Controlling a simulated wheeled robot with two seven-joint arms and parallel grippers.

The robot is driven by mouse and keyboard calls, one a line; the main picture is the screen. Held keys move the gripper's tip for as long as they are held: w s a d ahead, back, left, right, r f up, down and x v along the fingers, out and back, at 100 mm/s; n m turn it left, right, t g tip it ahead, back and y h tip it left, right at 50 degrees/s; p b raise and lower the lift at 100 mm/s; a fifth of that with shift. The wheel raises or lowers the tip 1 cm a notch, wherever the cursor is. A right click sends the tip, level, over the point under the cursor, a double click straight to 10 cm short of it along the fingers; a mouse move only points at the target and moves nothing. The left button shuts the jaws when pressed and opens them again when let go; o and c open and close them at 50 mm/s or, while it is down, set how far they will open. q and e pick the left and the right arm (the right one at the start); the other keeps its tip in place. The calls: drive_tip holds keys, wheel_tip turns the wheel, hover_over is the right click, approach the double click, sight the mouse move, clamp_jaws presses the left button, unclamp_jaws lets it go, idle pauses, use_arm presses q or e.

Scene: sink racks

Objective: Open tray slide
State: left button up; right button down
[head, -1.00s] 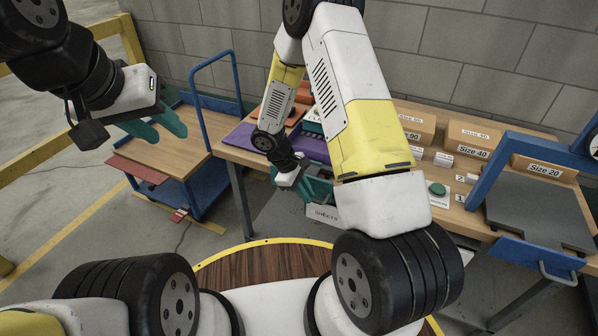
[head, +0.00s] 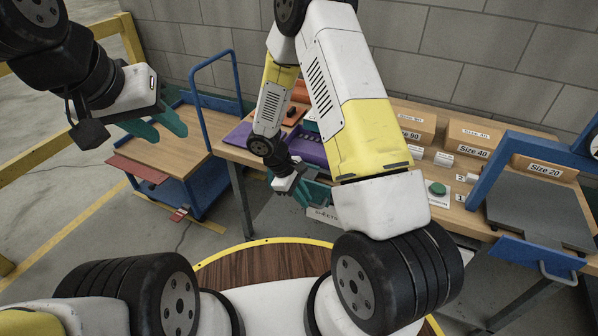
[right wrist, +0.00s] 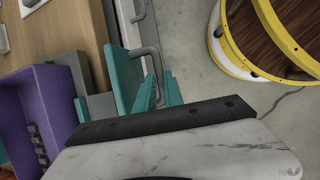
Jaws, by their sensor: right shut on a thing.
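My right gripper (head: 303,192) is low at the front of the workbench, beside a purple tray (head: 308,150). In the right wrist view its teal fingers (right wrist: 160,92) are shut on a grey bar handle (right wrist: 152,56), with a teal panel (right wrist: 121,76) just left of it. The purple tray (right wrist: 40,115) lies further left in that view. The hand partly hides the grip, and how far the slide is out cannot be told. My left gripper (head: 158,125) is open and empty, in the air in front of the wooden-topped cart.
A blue cart (head: 170,155) stands left of the workbench (head: 455,215). A grey plate with a blue front and handle (head: 540,258) is at the right. Size-labelled boxes (head: 478,140) and a green button (head: 437,188) are on the bench. My right arm hides the bench middle.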

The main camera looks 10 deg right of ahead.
drive_tip(key=s+a, duration=0.8)
drive_tip(key=s, duration=0.3)
drive_tip(key=shift+s, duration=0.4)
drive_tip(key=c, duration=1.5)
unclamp_jaws()
drive_tip(key=shift+o, duration=0.2)
drive_tip(key=v, duration=0.7)
drive_tip(key=shift+a+r, duration=0.15)
drive_tip(key=shift+r, duration=0.25)
